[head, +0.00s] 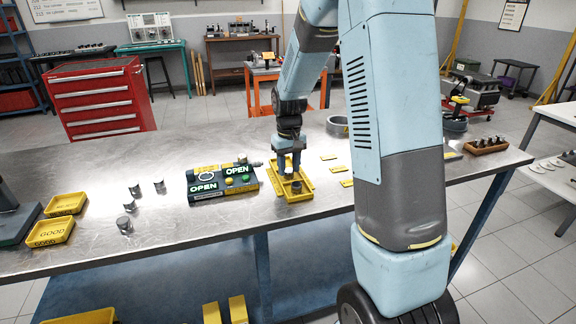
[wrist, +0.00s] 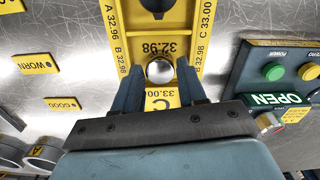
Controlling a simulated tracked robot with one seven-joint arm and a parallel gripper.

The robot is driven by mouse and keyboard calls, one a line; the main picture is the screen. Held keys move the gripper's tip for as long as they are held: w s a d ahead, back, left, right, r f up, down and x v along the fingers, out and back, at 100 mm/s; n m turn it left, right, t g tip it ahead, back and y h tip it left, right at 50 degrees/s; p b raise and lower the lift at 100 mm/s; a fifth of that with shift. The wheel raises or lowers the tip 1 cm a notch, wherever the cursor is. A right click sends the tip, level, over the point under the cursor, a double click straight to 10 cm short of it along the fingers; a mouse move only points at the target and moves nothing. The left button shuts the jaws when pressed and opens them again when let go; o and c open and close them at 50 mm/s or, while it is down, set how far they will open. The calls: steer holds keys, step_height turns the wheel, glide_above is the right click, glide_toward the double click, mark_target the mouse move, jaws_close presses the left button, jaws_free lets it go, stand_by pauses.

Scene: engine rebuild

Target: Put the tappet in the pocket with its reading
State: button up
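The yellow gauge tray (head: 306,184) lies on the steel bench, right of the control box. In the wrist view, the tray (wrist: 203,42) carries labels A 32.96, B 32.98 and C 33.00. A round shiny metal piece, seemingly a tappet (wrist: 160,70), shows at the tray between the 32.98 and 33.00 labels. My gripper (wrist: 159,76) points down over the tray, one finger on each side of this piece. Whether the fingers touch it is unclear. In the head view, my gripper (head: 289,165) is low over the tray. Several loose tappets (head: 159,187) stand on the bench at left.
A control box (head: 208,196) with OPEN displays stands close left of the tray. Yellow trays (head: 50,232), one marked GOOD, lie at far left. Small yellow cards, WORN (wrist: 37,64) and GOOD (wrist: 62,103), and metal rings (wrist: 44,155) lie on the other side.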

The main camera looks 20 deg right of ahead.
mark_target(289, 170)
steer(key=o, duration=0.3)
step_height(289, 170, up, 13)
steer(key=s+r+m+t, duration=0.1)
steer(key=s+r, duration=0.3)
steer(key=s, duration=1)
steer(key=s+r+t, duration=0.4)
steer(key=s+r, duration=0.1)
steer(key=s, duration=0.9)
steer(key=shift+s+r+m+t, duration=0.2)
steer(key=shift+m+t, duration=0.1)
steer(key=shift+m, duration=0.1)
steer(key=shift+a, duration=0.1)
